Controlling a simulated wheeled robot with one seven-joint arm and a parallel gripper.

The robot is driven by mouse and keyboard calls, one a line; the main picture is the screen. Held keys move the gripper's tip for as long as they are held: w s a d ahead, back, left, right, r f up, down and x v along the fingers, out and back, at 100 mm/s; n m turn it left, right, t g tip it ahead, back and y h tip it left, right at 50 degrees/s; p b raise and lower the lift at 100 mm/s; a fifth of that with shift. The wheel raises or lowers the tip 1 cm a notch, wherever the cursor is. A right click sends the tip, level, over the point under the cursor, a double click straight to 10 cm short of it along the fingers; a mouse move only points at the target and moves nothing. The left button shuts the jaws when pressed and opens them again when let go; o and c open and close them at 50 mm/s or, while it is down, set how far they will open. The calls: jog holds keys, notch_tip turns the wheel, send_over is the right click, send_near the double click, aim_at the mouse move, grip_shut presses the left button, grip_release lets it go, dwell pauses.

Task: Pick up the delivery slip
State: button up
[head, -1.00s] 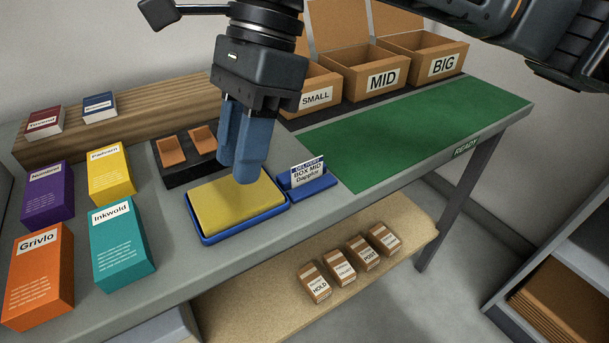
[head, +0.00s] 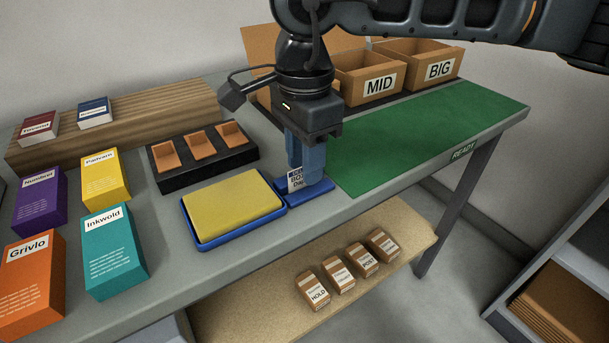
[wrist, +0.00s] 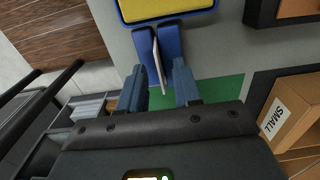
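The delivery slip (head: 296,181) is a small white card with a blue top band, standing upright in a blue holder (head: 318,189) beside the yellow pad. My gripper (head: 308,170) points down above the holder, and its blue fingers hide much of the slip in the head view. In the wrist view my gripper (wrist: 158,88) is open, with a clear gap between its fingers. The slip (wrist: 159,64) shows there edge-on, roughly in line with the gap; I cannot tell how far it lies between the fingers. I see no finger touching it.
A yellow pad in a blue tray (head: 202,244) lies left of the holder. A black rack (head: 180,182) with orange-brown pieces stands behind it. A green mat (head: 430,130) lies clear to the right. Boxes marked MID (head: 365,84) and BIG (head: 425,72) stand behind the mat.

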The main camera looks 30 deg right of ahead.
jog(key=shift+f, duration=0.45)
grip_shut()
